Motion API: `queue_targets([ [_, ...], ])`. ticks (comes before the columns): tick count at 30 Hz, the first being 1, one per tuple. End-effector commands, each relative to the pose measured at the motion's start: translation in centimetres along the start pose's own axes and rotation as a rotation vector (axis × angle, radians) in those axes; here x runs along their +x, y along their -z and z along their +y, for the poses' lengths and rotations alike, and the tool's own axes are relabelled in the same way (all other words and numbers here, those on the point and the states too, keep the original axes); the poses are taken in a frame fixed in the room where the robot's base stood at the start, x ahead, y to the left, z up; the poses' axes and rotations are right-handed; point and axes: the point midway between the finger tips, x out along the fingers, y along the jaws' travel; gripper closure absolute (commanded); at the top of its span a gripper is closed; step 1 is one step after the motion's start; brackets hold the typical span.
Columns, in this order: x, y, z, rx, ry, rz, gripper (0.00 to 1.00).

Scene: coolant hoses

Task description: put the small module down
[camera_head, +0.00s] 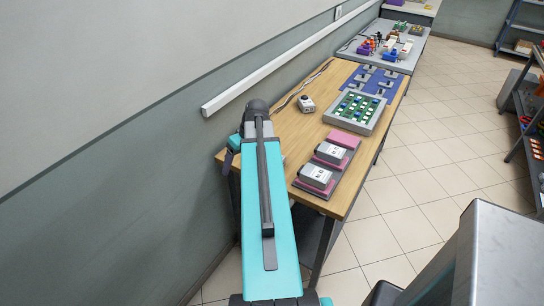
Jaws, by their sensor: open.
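Two grey box-shaped modules with white labels sit on a dark tray (309,188) with pink pads, near the table's front right edge. The farther module (330,152) and the nearer module (316,175) look alike in size, so I cannot tell which, if either, is the small one. My teal arm rises from the bottom of the view and covers the table's near left part. My gripper cannot be made out; it seems hidden behind my arm. Whether anything is near it is hidden too.
The wooden table (300,135) runs along the wall. A small white device (306,103) with a cable stands left of a grey tray of green boards (356,110). A blue mat (371,80) lies beyond. Bare wood shows left of the module tray. A grey cabinet (490,260) stands lower right.

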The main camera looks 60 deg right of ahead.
Motion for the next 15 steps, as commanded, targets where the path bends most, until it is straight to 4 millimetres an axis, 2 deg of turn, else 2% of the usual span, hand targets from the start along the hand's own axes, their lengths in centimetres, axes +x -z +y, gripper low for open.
queue_targets([
  [8,-2.3,-1.6,4.2,-0.049,0.019,0.112,0.25],
  [15,-5.3,-4.1,9.0,-0.126,0.015,0.259,0.25],
])
